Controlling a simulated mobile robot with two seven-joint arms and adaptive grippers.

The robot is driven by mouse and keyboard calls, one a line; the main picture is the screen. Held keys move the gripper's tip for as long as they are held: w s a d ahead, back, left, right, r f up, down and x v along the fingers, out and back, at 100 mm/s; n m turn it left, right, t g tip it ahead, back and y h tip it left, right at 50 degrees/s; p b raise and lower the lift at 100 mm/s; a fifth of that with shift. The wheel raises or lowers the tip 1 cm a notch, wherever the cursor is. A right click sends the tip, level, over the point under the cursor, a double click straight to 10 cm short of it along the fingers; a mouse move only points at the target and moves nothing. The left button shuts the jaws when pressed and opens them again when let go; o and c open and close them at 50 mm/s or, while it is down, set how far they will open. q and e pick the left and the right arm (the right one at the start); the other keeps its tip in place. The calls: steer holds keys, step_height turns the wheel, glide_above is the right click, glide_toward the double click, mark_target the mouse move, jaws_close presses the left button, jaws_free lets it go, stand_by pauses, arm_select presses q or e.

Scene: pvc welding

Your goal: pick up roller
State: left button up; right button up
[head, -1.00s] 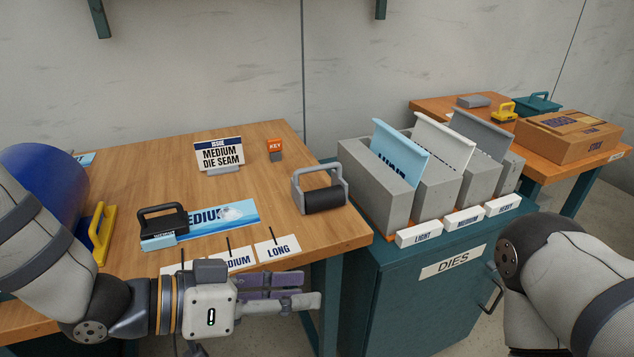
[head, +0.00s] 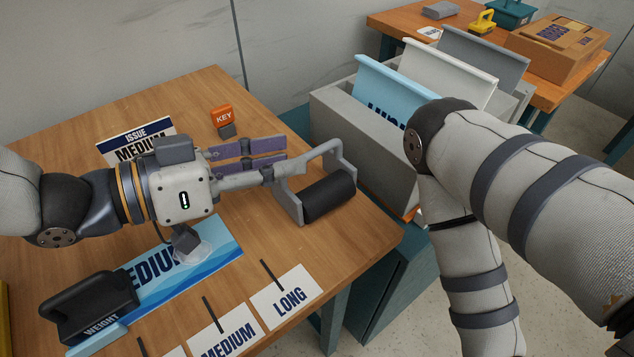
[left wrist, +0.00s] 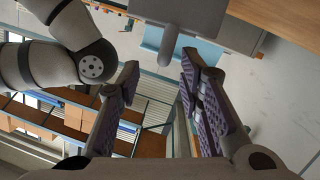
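The roller (head: 328,196), a black cylinder in a grey frame with a top handle, stands near the right edge of the wooden table. My left gripper (head: 280,157) reaches in from the left, with its fingertips at the handle's left side. In the left wrist view my left gripper (left wrist: 159,68) is open, its purple-padded fingers spread. A grey bar, apparently part of the roller (left wrist: 168,42), shows near and between the fingertips; I cannot tell whether either finger touches it. My right arm is in view, but its gripper is not.
Length cards (head: 285,297) lie along the table's front. A black-handled weight (head: 90,306) sits on a blue MEDIUM strip (head: 222,255). The issue sign (head: 137,134) and orange key block (head: 222,119) stand behind.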

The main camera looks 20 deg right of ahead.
mark_target(311, 151)
arm_select(q)
steer(key=x, duration=0.5)
steer(key=shift+w+d+f, duration=0.15)
steer(key=shift+d+f, duration=0.1)
steer(key=shift+f, duration=0.05)
steer(key=shift+a, duration=0.1)
steer(key=shift+c, duration=0.5)
jaws_close()
